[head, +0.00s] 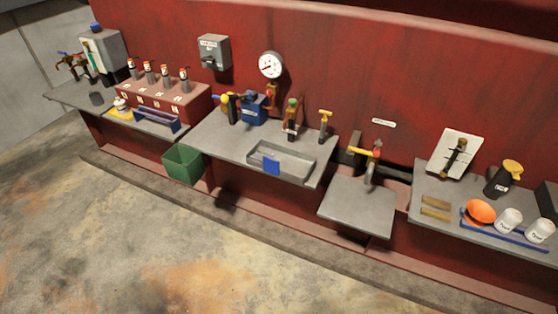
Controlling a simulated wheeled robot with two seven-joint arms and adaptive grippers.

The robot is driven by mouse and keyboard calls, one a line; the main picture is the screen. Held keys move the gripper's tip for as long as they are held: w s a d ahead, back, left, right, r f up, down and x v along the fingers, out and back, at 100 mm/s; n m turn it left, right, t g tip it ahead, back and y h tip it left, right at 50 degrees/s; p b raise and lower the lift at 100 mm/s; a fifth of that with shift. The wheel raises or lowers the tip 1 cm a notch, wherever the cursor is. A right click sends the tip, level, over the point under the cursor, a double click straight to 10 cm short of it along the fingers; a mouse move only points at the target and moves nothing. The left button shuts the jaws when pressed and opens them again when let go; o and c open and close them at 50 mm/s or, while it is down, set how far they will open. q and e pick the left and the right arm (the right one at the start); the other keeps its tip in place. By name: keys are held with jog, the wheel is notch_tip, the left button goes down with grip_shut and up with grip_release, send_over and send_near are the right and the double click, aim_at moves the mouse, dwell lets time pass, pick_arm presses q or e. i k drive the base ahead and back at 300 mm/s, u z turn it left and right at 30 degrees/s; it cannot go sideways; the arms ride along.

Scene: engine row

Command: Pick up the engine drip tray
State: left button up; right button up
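The engine drip tray looks to be the shallow grey metal tray (296,165) on the front edge of the middle grey shelf (225,140). It is rectangular with raised walls, and a blue patch (271,167) shows on its front side. I cannot tell whether the patch is a label or a cloth. No gripper shows in the head view, neither left nor right.
Valves (291,117) and a blue fitting (252,109) stand behind the tray. A green bin (183,164) is below the shelf at left. A lower grey plate (357,205) and a right shelf (425,217) with cups lie to the right. The floor (130,235) in front is clear.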

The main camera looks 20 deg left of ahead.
aim_at(295, 166)
jog(key=u, duration=0.7)
jog(key=i, duration=0.65)
jog(key=u, duration=0.95)
jog(key=i, duration=0.85)
